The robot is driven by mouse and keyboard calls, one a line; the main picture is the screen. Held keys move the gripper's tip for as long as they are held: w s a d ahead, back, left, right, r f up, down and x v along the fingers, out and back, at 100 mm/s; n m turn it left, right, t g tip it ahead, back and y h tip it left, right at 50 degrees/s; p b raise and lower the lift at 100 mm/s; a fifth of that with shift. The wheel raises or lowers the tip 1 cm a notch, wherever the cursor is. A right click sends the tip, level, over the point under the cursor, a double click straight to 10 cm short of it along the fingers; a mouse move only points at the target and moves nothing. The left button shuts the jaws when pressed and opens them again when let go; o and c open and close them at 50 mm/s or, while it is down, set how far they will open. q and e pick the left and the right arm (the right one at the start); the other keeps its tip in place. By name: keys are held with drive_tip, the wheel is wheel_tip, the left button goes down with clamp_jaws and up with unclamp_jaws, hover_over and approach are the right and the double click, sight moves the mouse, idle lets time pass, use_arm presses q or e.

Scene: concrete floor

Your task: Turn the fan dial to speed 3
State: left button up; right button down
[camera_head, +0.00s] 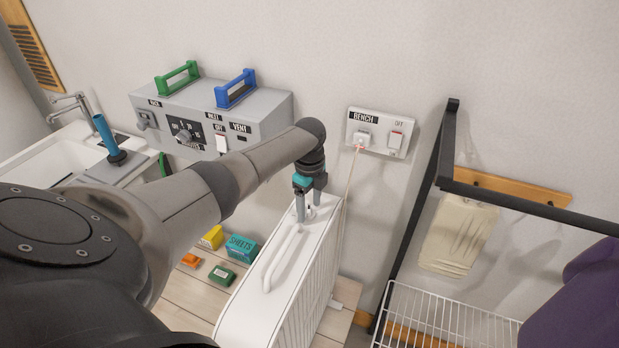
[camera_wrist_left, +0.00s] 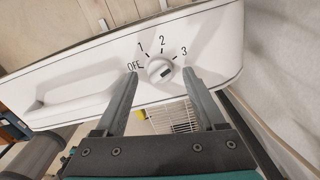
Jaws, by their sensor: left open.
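The white fan unit (camera_head: 318,262) stands on a wooden surface in the head view. In the left wrist view its dial (camera_wrist_left: 160,69) is a round white knob on the unit's top panel (camera_wrist_left: 78,93), with OFF, 1, 2 and 3 printed around it. A dark mark shows on the knob; I cannot tell which label it stands for. My left gripper (camera_head: 308,203) is open above the unit's far end. In the left wrist view its fingers (camera_wrist_left: 160,74) are on either side of the dial, apart from it as seen. My right gripper is not in view.
A grey switch box (camera_head: 262,128) with green and blue handles is on the wall. A white BENCH switch plate (camera_head: 379,133) has a cord plugged in, running down behind the unit. Small boxes (camera_head: 241,247) lie left of the unit. A black frame (camera_head: 440,150) and wire rack stand right.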

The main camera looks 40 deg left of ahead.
sight(309, 210)
use_arm(q)
wheel_tip(309, 210, up, 15)
drive_tip(key=shift+p, duration=0.4)
idle(0.4)
